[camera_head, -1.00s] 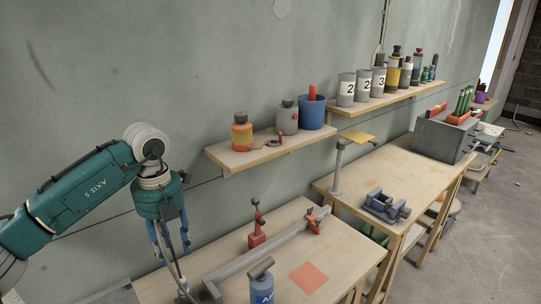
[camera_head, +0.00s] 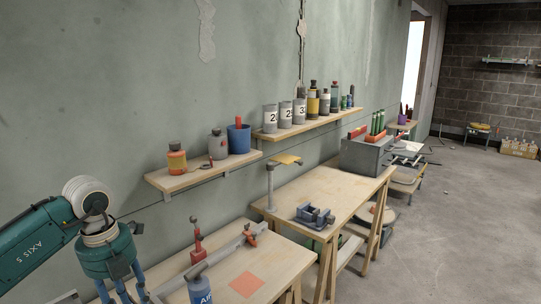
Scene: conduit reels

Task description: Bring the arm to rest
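My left arm (camera_head: 40,240) comes in from the left, green with a white joint. My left gripper (camera_head: 122,290) hangs down from it, with blue fingers spread apart over the left end of the near workbench. The fingertips run to the bottom edge of the picture, so what lies between them does not show. My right arm and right gripper are not in view.
The near workbench (camera_head: 272,262) holds a grey bar clamp (camera_head: 215,254), a blue canister (camera_head: 200,288) and an orange square (camera_head: 247,284). A second bench (camera_head: 345,188) carries a vise (camera_head: 315,215). Wall shelves (camera_head: 205,178) hold bottles and cans. The floor (camera_head: 460,230) at right is clear.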

